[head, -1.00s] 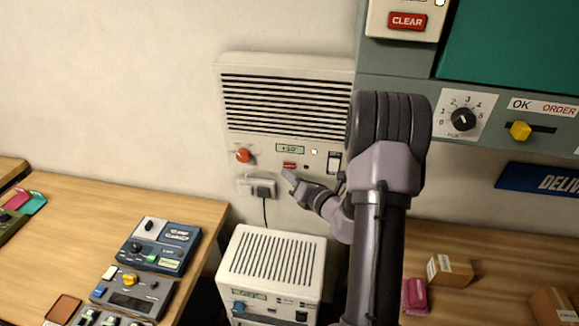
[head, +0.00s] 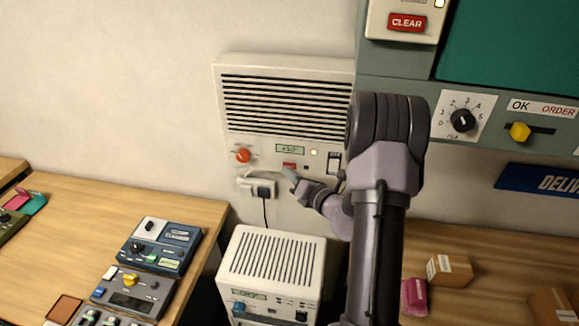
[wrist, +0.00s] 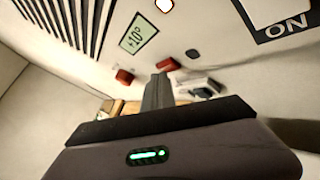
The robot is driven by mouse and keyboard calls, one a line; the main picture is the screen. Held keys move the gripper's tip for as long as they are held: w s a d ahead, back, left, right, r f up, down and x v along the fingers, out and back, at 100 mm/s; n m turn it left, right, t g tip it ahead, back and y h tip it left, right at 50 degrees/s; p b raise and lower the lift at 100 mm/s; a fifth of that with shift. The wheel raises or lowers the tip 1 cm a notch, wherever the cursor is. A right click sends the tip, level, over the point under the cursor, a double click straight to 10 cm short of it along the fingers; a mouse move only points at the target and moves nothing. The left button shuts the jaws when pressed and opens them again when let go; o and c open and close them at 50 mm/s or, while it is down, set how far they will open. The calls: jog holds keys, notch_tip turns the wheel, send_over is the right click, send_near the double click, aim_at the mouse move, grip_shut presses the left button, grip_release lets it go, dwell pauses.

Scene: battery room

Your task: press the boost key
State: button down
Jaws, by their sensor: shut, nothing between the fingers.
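A white wall heater (head: 222,98) with a slatted grille has a control strip along its bottom. A small red key (head: 289,165), probably the boost key, sits below the +10° display (head: 290,149); its lettering is not readable. My gripper (head: 291,174) is shut and empty, its tips just below the key. In the wrist view, the shut fingers (wrist: 158,88) point at the heater face, with the red key (wrist: 166,65) just beyond the tips. I cannot tell whether they touch it.
An orange-red knob (head: 243,155) is left of the key, and a rocker switch (head: 334,162) marked ON in the wrist view is to the right. A plug with a cable (head: 263,190) is close below. A pale vented box (head: 272,262) stands lower down.

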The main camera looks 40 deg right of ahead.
jog(key=shift+w+d, duration=0.2)
jog(key=shift+d, duration=0.1)
dwell(0.5)
dwell(0.4)
jog(key=shift+s+a, duration=0.5)
jog(key=shift+a, duration=0.1)
jog(key=s+a, duration=0.1)
jog(key=a, duration=0.1)
jog(key=s+a+b, duration=0.1)
jog(key=s, duration=0.1)
jog(key=shift+s+a, duration=0.2)
jog(key=shift+a, duration=0.2)
dwell(0.4)
